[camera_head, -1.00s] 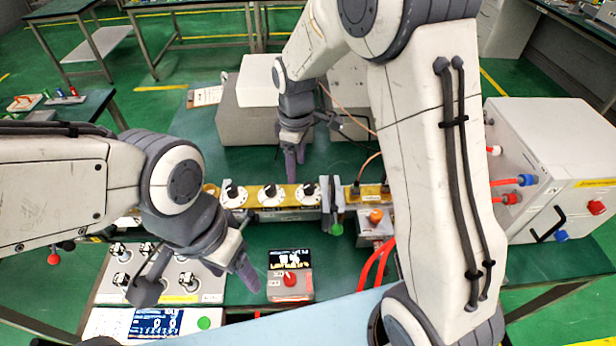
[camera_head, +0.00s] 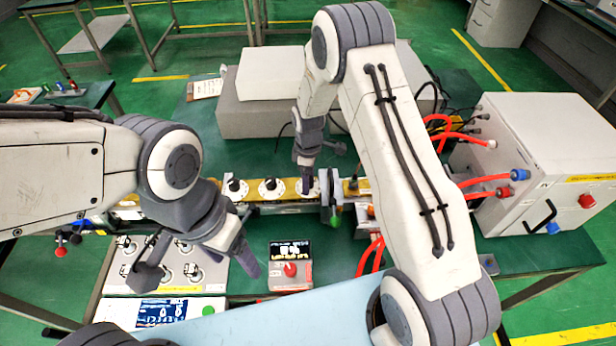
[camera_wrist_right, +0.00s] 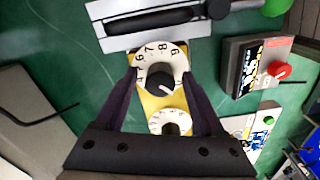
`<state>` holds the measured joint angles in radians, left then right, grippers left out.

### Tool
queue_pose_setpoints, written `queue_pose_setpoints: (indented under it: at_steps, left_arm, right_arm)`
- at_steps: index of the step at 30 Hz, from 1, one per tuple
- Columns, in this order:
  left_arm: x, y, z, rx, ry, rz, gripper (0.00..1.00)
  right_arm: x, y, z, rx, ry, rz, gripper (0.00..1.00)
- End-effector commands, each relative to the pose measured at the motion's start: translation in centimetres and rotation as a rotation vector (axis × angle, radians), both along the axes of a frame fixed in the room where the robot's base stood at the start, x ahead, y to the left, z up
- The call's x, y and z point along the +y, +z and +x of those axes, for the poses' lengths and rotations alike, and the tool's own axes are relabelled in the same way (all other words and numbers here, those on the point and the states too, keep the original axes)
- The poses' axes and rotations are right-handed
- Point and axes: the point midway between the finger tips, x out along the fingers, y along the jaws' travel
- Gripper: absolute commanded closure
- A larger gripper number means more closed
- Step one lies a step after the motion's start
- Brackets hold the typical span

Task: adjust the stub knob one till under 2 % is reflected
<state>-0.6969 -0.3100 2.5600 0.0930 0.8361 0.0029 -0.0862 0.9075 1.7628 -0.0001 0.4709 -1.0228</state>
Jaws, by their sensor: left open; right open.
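Three black stub knobs on white numbered dials sit in a row on the yellow waveguide bar, at left (camera_head: 236,188), middle (camera_head: 270,188) and right (camera_head: 313,187). No label shows which is knob one. My right gripper (camera_head: 305,182) is over the right dial. In the right wrist view my open right gripper (camera_wrist_right: 160,92) has its fingers on either side of a black knob (camera_wrist_right: 160,78), with gaps visible. A second dial (camera_wrist_right: 170,124) lies behind it. The small meter (camera_head: 290,252) has a lit screen; its digits are too blurred to read. My left gripper (camera_head: 246,255) hangs open and empty left of the meter.
A metal clamp with a green knob (camera_head: 335,218) stands just right of the right dial. A white box (camera_head: 540,170) with red cables is at right. A panel with several knobs (camera_head: 165,265) and a blue display (camera_head: 160,312) lie at front left.

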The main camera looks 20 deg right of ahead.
Motion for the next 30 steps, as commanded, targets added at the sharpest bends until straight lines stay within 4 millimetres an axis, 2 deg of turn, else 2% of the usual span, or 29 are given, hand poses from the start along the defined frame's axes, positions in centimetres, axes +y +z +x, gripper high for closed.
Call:
queue_pose_setpoints:
  at_steps: [8,11,12,14,23,30]
  left_arm:
    - [0.00,0.03,0.00,0.000,0.000,0.000,0.31]
    - [0.00,0.03,0.00,0.000,0.000,0.000,0.31]
    - [0.00,0.03,0.00,0.000,0.000,0.000,0.31]
    - [0.00,0.02,0.00,0.000,0.000,0.000,0.31]
    - [0.00,-0.13,0.00,0.000,0.000,0.000,0.31]
    - [0.00,-0.71,0.00,0.000,0.000,0.000,0.31]
  right_arm:
    - [0.00,-0.22,0.00,0.000,0.000,0.000,0.29]
    - [0.00,-0.21,-0.01,0.000,0.000,0.000,0.63]
    - [0.00,-0.20,-0.01,0.000,0.000,0.000,0.79]
    - [0.00,-0.20,-0.01,0.000,0.000,0.000,1.00]
    - [-0.01,-0.21,0.00,0.000,-0.025,0.000,1.00]
    - [-0.01,-0.26,0.02,0.000,-0.139,0.000,1.00]
